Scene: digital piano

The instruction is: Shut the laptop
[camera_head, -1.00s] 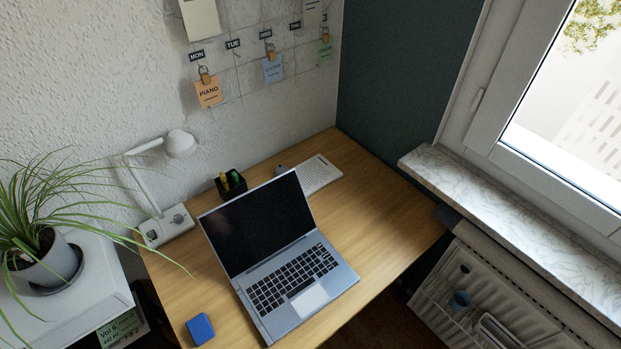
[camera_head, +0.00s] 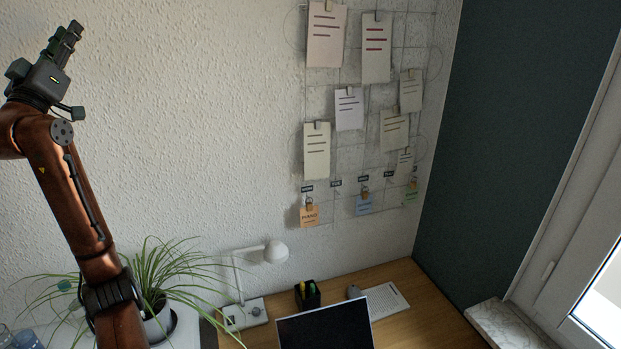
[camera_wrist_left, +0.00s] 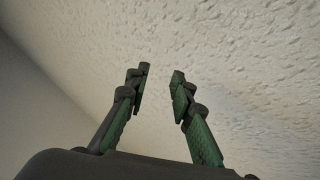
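The laptop (camera_head: 327,326) stands open on the wooden desk at the bottom of the head view. Only the upper part of its dark screen shows; its keyboard is cut off below the frame. My left gripper (camera_head: 72,30) is raised high at the upper left, far from the laptop and in front of the white wall. In the left wrist view its two fingers (camera_wrist_left: 160,72) stand apart with nothing between them, facing the wall and ceiling. My right gripper is not in view.
A potted plant (camera_head: 160,318) stands left, behind my left arm. A window sill (camera_head: 505,325) lies at right.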

